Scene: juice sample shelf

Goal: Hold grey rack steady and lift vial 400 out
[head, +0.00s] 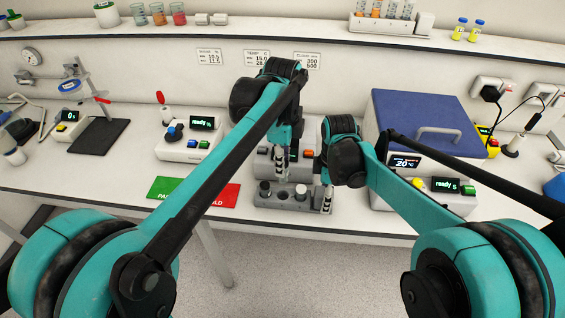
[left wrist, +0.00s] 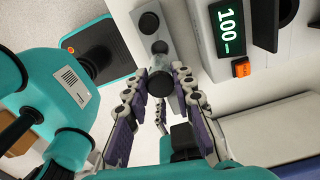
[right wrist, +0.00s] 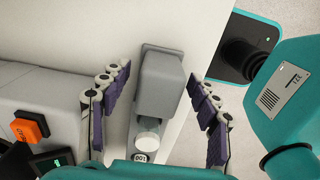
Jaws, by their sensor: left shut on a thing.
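The grey rack (head: 275,203) stands near the front edge of the bench, with several dark round tops or holes along it. My left gripper (head: 281,178) is over the rack. In the left wrist view its fingers (left wrist: 163,85) are shut around a dark-capped vial (left wrist: 160,82), in line with the grey rack (left wrist: 172,40). I cannot read a number on this vial, nor tell whether it is still in its hole. My right gripper (head: 328,200) is at the rack's right end. In the right wrist view its open fingers (right wrist: 155,105) stand either side of a grey block (right wrist: 160,85), apparently the rack's end.
A device with a 100 display (left wrist: 230,30) stands close to the rack. A blue-lidded box (head: 425,120) is to the right. Green and red mats (head: 175,188) lie left of the rack. A shelf (head: 300,36) runs above the bench.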

